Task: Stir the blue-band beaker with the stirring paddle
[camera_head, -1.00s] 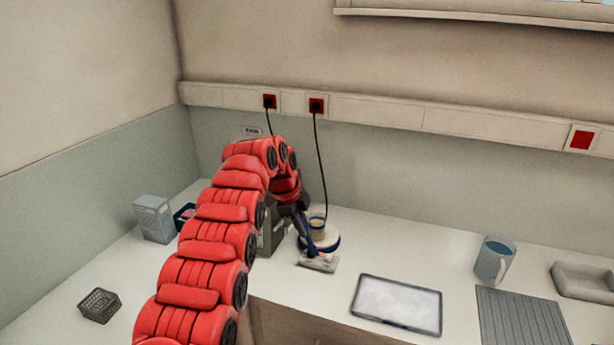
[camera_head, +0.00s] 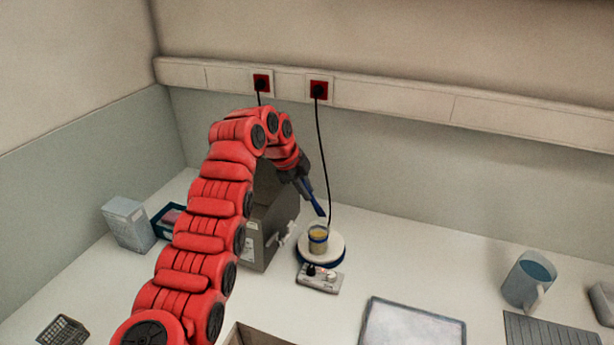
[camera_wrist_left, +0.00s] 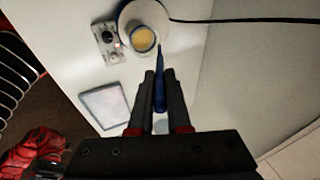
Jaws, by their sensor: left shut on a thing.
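The blue-band beaker (camera_head: 318,238) stands upright on the round white plate of a hotplate (camera_head: 331,253) and holds something yellow. It also shows in the left wrist view (camera_wrist_left: 143,39). My left gripper (camera_head: 302,181) is shut on the blue stirring paddle (camera_head: 316,202), whose handle (camera_wrist_left: 160,92) sits between the fingers in the left wrist view. In the head view the paddle slants down to the right, its lower end above and apart from the beaker.
A control box (camera_head: 319,279) with a knob sits in front of the hotplate. A grey machine (camera_head: 257,239) stands behind my left arm. A white tray (camera_head: 408,327) lies at the front, a blue-filled jug (camera_head: 527,282) at the right. A black cable (camera_head: 323,150) hangs behind the beaker.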

